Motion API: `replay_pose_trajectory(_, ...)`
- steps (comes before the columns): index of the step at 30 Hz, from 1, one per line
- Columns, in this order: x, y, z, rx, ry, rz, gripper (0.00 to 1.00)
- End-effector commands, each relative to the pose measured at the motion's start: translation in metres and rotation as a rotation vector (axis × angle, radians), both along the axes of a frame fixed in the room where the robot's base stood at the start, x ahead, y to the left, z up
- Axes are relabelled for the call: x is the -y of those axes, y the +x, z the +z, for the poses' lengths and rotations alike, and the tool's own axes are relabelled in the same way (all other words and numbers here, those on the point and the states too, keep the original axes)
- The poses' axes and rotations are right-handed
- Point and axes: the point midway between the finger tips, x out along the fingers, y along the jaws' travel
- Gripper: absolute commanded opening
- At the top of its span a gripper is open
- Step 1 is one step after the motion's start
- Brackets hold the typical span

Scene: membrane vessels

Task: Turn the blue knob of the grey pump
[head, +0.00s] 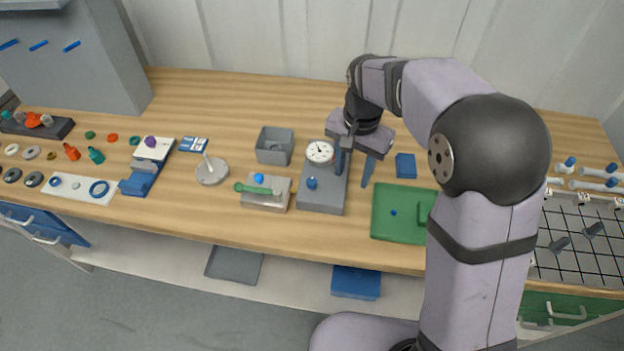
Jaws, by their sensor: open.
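The grey pump (322,201) is a low block near the middle of the bench, with a round white gauge (320,152) at its back. Its blue knob (312,183) sits on top, toward the left, and shows uncovered. My gripper (354,172) is open and empty, pointing down. Its left finger overlaps the right part of the pump in the picture, and its right finger is beyond the pump's right side. Both fingers are right of the blue knob and apart from it. I cannot tell whether the left finger touches the pump.
Left of the pump is a pale block (279,198) with a green handle and a blue ball. Behind is a grey open box (274,158). A green tray (387,224) and a small blue block (405,165) lie to the right. Bare wood runs along the front edge.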

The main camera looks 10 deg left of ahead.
Motion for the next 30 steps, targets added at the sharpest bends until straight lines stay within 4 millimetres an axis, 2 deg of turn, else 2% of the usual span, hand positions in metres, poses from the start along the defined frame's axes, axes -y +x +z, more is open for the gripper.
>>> replay_pose_trajectory(1,-0.017,0.009,-0.007,0.0,-0.001,-0.021,0.42)
replay_pose_trajectory(6,-0.061,0.028,-0.014,0.0,0.0,-0.112,0.42)
replay_pose_trajectory(12,-0.093,0.037,-0.019,0.002,0.001,-0.179,0.42)
replay_pose_trajectory(22,-0.1,0.038,-0.023,0.002,0.0,-0.196,0.42)
replay_pose_trajectory(30,-0.099,0.037,-0.052,-0.001,-0.002,-0.195,0.42)
